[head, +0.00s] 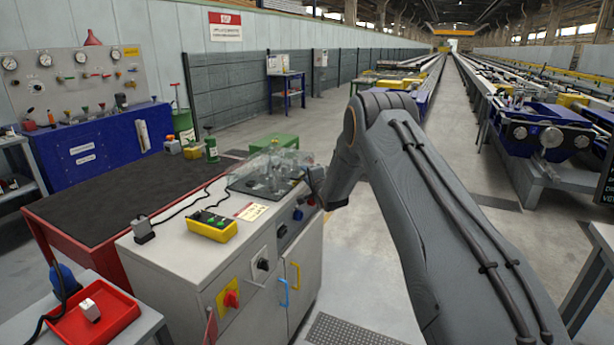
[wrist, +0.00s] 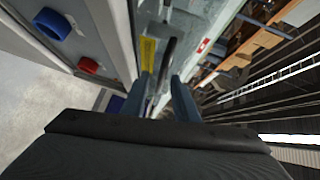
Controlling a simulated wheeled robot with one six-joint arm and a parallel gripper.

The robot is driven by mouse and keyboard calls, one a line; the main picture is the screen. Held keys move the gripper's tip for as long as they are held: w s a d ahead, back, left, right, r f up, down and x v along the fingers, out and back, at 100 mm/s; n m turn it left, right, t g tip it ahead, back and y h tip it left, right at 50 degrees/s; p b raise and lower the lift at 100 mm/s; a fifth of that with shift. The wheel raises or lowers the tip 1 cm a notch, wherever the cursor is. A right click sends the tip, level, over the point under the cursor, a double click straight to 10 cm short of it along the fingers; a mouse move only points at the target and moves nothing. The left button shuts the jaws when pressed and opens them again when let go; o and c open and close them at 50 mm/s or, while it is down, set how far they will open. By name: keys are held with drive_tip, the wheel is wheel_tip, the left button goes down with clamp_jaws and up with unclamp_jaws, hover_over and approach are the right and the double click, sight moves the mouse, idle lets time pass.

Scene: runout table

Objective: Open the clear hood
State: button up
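The clear hood (head: 246,180) lies low over metal fittings on top of the white cabinet (head: 185,262) and looks shut. In the wrist view its pale see-through panel (wrist: 200,32) fills the top middle, with a yellow label at its edge. A dark curved handle (wrist: 169,52) runs down towards my fingers. My gripper (wrist: 161,82) has its two blue-grey fingers apart, one on each side of the handle's line, with a gap visible between them. I cannot tell whether either finger touches the handle. In the head view my arm hides most of the gripper, at the cabinet's right edge.
A yellow pendant box (head: 212,226) and a printed card (head: 251,212) lie on the cabinet top. A blue knob (wrist: 52,24) and a red knob (wrist: 88,66) stick out of the cabinet front near my gripper. Open floor (head: 362,270) lies right of the cabinet.

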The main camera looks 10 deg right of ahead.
clamp_jaws()
idle(1.4)
